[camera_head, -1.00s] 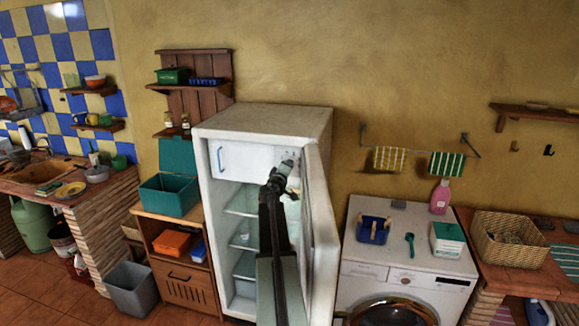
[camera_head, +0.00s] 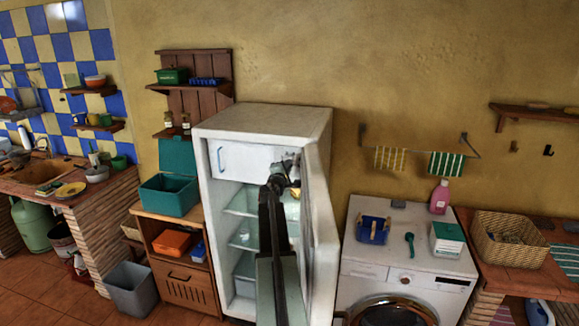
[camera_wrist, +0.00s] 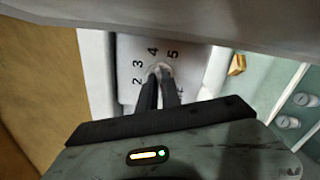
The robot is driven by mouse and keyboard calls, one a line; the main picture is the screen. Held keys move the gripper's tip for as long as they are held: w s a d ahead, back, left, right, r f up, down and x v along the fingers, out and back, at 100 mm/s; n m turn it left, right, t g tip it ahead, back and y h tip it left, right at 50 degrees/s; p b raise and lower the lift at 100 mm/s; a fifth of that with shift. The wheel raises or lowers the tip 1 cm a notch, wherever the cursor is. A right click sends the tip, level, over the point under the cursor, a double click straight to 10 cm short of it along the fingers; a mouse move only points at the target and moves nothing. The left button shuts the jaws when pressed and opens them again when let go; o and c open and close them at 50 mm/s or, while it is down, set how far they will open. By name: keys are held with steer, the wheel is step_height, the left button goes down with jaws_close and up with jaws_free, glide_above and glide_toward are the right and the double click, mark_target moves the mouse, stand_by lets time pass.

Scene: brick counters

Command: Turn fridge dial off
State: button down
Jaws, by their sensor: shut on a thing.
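The white fridge (camera_head: 265,117) stands against the wall with its door (camera_head: 322,235) open to the right. The dial (camera_wrist: 161,68) is on a pale panel marked 2, 3, 4 and 5, with a further mark partly hidden. My gripper (camera_wrist: 158,75) is shut on the dial, its two dark fingers meeting at the knob. In the head view my gripper (camera_head: 289,163) reaches the upper right of the fridge's inside. The dial's pointer is hard to make out.
The open fridge door is close to the right of my arm. A white freezer flap (camera_head: 243,159) is left of my gripper. Glass shelves (camera_head: 243,202) lie below. A small yellow thing (camera_wrist: 236,65) is right of the panel.

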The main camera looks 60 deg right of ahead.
steer(key=shift+w+a+n, duration=0.1)
steer(key=shift+w+n, duration=0.1)
steer(key=shift+n, duration=0.1)
steer(key=c, duration=1.5)
jaws_free()
steer(key=shift+w, duration=0.1)
steer(key=shift+c, duration=0.2)
steer(key=v, duration=0.8)
